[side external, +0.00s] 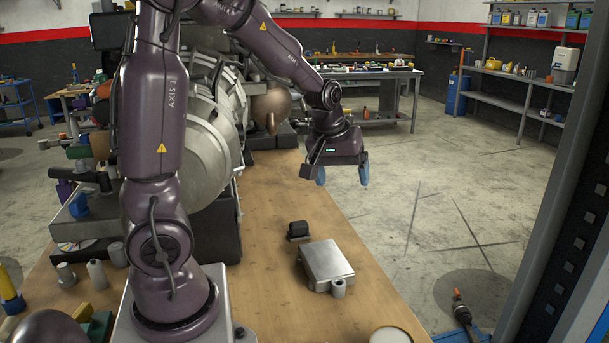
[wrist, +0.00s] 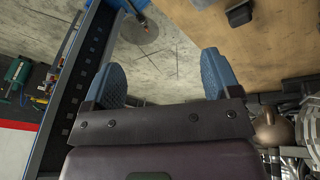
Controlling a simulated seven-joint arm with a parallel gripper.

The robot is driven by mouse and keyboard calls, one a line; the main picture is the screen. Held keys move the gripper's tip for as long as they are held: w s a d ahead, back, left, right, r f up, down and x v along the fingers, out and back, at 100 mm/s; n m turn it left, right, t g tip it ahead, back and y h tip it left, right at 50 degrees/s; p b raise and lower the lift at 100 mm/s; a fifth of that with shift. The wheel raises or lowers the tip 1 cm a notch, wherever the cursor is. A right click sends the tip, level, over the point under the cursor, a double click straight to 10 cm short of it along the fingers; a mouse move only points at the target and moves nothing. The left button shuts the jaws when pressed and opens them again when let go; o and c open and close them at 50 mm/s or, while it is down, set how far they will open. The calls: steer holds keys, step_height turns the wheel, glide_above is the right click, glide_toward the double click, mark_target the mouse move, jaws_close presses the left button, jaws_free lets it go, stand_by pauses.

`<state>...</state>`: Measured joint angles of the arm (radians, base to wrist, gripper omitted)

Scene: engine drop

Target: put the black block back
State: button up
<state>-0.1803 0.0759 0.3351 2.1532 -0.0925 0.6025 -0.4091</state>
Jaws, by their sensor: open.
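A small black block (side external: 298,229) lies on the wooden table, just behind a flat silver metal box. It also shows at the top right edge in the wrist view (wrist: 239,14). My gripper (side external: 343,176) is open and empty, with its blue fingers pointing down. It hangs above and beyond the block, near the table's right edge. In the wrist view its two blue fingers (wrist: 162,80) are spread wide, with floor and table edge between them.
The silver box (side external: 326,262) sits on the wooden table (side external: 270,200) in front of the block. A large metal engine (side external: 212,115) stands along the left side. The table between block and gripper is clear. A dark post (side external: 565,200) rises at the right.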

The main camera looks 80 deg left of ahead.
steer(key=s+d+r+m, duration=0.3)
steer(key=s+d, duration=0.1)
steer(key=d, duration=0.1)
steer(key=s+d+r+m+t+h, duration=0.1)
steer(key=s+d+r+m, duration=0.1)
steer(key=s+d+m, duration=0.2)
steer(key=s+d+r+m+t, duration=0.1)
steer(key=s+d+r+m, duration=0.2)
steer(key=d, duration=0.4)
steer(key=shift+s+d+r+m, duration=0.3)
steer(key=shift+s+d+m, duration=0.15)
steer(key=shift+m, duration=0.25)
